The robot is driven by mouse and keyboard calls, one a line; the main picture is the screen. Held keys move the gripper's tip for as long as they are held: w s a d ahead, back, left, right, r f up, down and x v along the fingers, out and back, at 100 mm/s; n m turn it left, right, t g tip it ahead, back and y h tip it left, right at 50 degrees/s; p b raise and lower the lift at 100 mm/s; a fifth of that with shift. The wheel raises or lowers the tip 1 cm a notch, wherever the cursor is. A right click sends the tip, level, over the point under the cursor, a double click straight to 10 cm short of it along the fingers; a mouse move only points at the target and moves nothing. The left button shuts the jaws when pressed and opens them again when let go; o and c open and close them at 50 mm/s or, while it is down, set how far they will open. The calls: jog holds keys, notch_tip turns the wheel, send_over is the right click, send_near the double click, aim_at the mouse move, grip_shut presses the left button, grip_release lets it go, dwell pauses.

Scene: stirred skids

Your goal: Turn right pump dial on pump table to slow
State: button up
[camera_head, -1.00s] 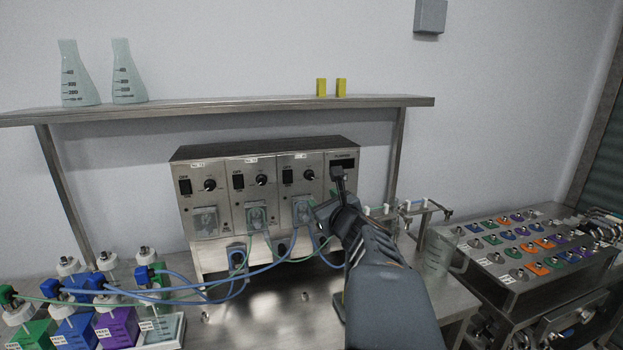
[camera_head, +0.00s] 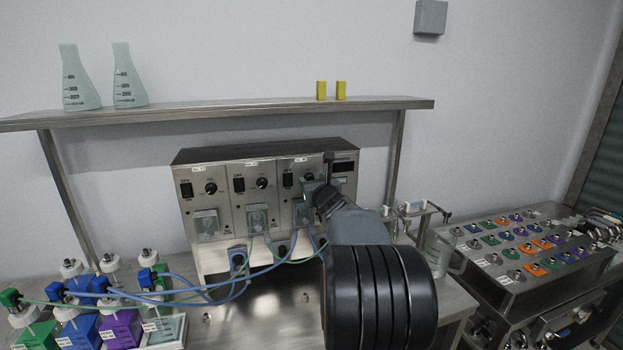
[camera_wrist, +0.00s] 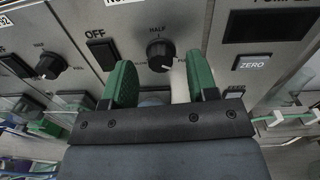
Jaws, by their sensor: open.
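The pump unit (camera_head: 247,165) stands on the steel table under the shelf, with three dials in a row beside rocker switches. The right pump dial (camera_head: 309,177) is black; in the wrist view the dial (camera_wrist: 160,55) lies between and just beyond the fingertips, with HALF printed above it. Its pointer direction is hard to read. My gripper (camera_wrist: 157,75) is open, its green fingers on either side of the dial and apart from it. In the head view my gripper (camera_head: 318,186) is at the right part of the panel, partly hidden by my arm.
An OFF switch (camera_wrist: 101,53) is left of the dial, and a ZERO button (camera_wrist: 252,63) and dark display (camera_wrist: 250,26) are right. Blue and green tubes (camera_head: 200,290) loop in front. Colored bottles (camera_head: 75,325) stand at left, a beaker (camera_head: 440,249) at right.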

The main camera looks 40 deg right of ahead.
jog(key=shift+x, duration=0.8)
jog(key=shift+c, duration=0.4)
jog(key=c, duration=0.8)
jog(key=shift+f, duration=0.1)
jog(key=shift+c, duration=0.2)
jog(key=shift+b, duration=0.4)
